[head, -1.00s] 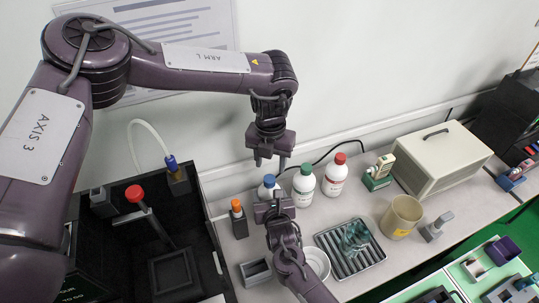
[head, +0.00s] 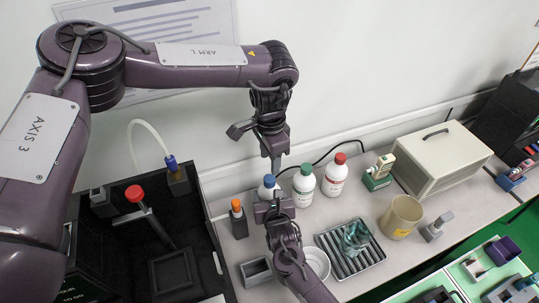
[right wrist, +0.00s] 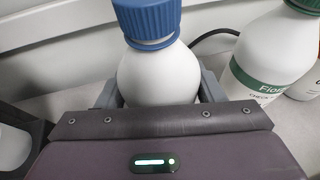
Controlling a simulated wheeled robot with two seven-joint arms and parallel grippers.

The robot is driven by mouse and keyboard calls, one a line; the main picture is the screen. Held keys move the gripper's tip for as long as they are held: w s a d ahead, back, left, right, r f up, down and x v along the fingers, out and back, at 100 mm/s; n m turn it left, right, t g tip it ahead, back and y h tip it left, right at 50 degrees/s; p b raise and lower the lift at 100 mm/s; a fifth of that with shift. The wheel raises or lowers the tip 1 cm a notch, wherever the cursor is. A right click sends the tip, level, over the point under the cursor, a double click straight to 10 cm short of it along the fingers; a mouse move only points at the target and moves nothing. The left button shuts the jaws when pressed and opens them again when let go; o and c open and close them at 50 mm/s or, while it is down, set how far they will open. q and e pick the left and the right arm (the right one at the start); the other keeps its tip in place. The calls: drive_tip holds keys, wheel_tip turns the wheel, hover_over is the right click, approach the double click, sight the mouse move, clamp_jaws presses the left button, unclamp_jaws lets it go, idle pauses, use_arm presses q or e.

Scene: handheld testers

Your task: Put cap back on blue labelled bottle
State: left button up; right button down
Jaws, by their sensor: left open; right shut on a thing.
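The white bottle with a blue cap (head: 268,190) stands on the bench near the wall. The ribbed blue cap (right wrist: 150,20) sits on its neck in the right wrist view; whether it is tight I cannot tell. My right gripper (head: 273,208) is shut around the bottle's body, one finger on each side in the right wrist view (right wrist: 155,92). The bottle's lower part and label are hidden by the gripper. My left gripper (head: 257,150) is open and empty, just above the blue cap and turned, apart from it.
A green-capped bottle (head: 303,187) and a red-capped bottle (head: 335,176) stand close to the right. A ribbed metal tray (head: 375,252), a beige beaker (head: 401,217) and a white dish (head: 317,262) are nearer the front. A black bin (head: 150,225) lies left.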

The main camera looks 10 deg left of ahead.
sight(269, 179)
use_arm(q)
drive_tip(key=n, duration=0.4)
drive_tip(key=shift+r, duration=0.1)
drive_tip(key=n, duration=0.4)
drive_tip(key=shift+r, duration=0.1)
drive_tip(key=shift+a+f, duration=0.1)
drive_tip(key=shift+f, duration=3.9)
